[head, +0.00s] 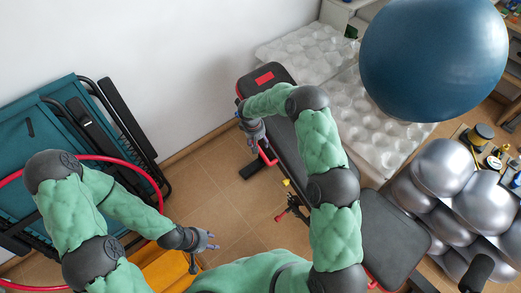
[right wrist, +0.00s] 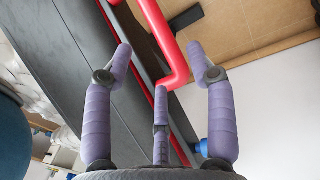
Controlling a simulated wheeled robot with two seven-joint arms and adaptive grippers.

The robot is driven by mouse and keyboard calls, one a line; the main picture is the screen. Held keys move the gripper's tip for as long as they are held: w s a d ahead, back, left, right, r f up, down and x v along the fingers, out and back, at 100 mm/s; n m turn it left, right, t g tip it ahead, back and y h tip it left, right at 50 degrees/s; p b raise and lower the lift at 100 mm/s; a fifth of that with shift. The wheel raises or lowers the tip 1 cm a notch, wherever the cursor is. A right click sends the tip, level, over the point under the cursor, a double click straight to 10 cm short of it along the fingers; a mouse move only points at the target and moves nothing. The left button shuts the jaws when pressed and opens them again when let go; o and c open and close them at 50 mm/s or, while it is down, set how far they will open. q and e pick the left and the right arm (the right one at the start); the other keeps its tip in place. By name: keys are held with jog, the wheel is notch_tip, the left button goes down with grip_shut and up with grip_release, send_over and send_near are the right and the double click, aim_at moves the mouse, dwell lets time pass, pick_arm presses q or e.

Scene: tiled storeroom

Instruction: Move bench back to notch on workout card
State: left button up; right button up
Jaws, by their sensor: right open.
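The bench (head: 285,140) has dark pads on a red frame and runs diagonally through the head view. Its back pad extends toward the wall, with a red patch at the far end; the seat pad (head: 393,235) is at lower right. My right gripper (head: 257,138) is open at the left side of the back pad. In the right wrist view, its spread purple fingers (right wrist: 160,62) have a red frame tube (right wrist: 163,45) between them, with the dark pad (right wrist: 85,75) alongside. My left gripper (head: 208,241) is open and empty above the floor. I cannot make out a workout card.
Folded teal equipment (head: 45,125) and a red hoop (head: 150,180) are at left. A big blue ball (head: 433,55), clear bubbly mats (head: 385,135) and silver balls (head: 440,170) are at right. Tiled floor (head: 225,185) is free between my arms.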

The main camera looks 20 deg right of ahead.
aim_at(260, 149)
jog(key=f, duration=0.2)
jog(key=f+b, duration=0.1)
jog(key=f, duration=0.1)
jog(key=d+f, duration=0.1)
jog(key=f, duration=0.1)
jog(key=shift+w+f, duration=0.15)
jog(key=shift+f, duration=0.15)
grip_shut()
